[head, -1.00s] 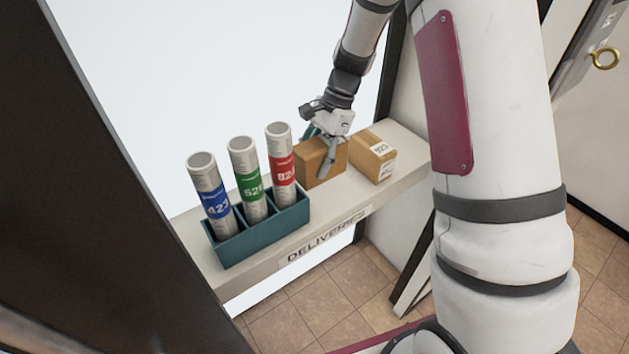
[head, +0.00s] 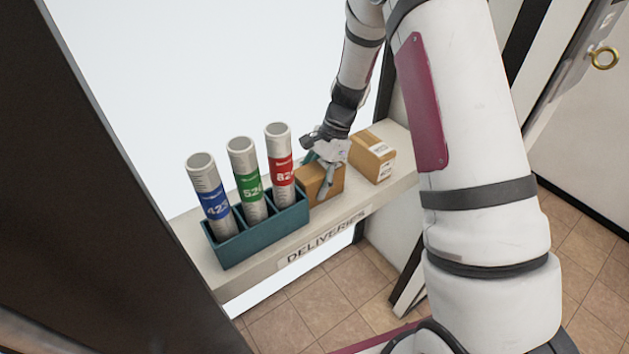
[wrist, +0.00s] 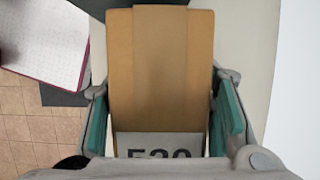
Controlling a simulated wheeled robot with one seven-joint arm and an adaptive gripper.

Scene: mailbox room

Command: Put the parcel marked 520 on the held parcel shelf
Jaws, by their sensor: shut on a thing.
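The parcel marked 520 is a brown cardboard box (head: 312,183) at the DELIVERIES ledge (head: 222,268), between the tube rack and another parcel. In the wrist view the parcel (wrist: 160,65) fills the middle, and its white label shows 520, cut off at the bottom. My gripper (head: 319,176) is shut on this parcel, with teal finger pads on either side of it. I cannot tell whether the parcel touches the ledge. The held parcel shelf cannot be made out in these views.
A teal rack (head: 262,238) holds three tubes with blue (head: 215,205), green (head: 248,186) and red (head: 283,171) bands, close to the parcel's left. A second brown parcel (head: 368,158) lies behind it to the right. A door (head: 590,130) stands at the right. Tiled floor (head: 310,310) lies below.

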